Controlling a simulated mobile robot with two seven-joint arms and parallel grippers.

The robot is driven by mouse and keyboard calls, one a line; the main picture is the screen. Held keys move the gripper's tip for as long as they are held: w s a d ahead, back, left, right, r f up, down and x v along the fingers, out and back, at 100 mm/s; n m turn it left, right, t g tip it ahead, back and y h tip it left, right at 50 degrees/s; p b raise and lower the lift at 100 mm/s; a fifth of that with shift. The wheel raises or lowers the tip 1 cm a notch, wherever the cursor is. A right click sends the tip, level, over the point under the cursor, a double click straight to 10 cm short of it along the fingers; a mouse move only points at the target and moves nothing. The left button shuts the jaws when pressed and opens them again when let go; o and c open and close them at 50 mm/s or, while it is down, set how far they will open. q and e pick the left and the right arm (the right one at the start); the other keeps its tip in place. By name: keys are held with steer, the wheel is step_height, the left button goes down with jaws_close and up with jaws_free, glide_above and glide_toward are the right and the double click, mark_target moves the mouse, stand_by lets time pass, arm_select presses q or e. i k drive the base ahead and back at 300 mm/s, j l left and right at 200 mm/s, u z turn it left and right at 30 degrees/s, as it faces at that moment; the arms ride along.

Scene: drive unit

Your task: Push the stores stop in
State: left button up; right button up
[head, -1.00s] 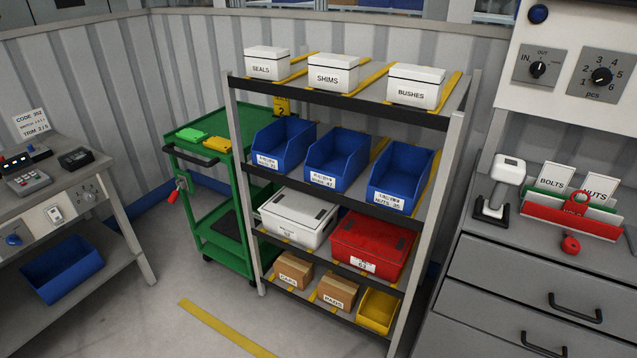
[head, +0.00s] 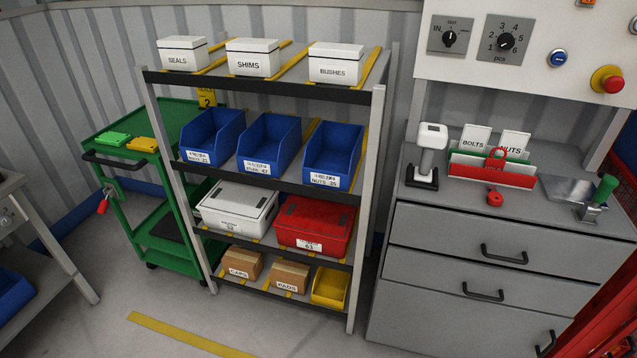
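A red mushroom-head stop button (head: 606,80) with a yellow collar is on the white wall panel (head: 480,85) at the upper right in the head view. It stands out from the panel. I cannot read any label on it, nor tell from this angle whether it is in or out. Neither of my grippers is in view.
A grey drawer cabinet (head: 465,270) stands below the panel, with a scanner (head: 428,150), a red card holder (head: 490,172) and a green-handled tool (head: 600,195) on top. A blue button (head: 558,58) and two dials are left of the stop. A shelf rack (head: 365,150) stands left.

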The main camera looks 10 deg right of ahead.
mark_target(614, 85)
steer(key=z, duration=1.8)
steer(key=i+j+u, duration=0.1)
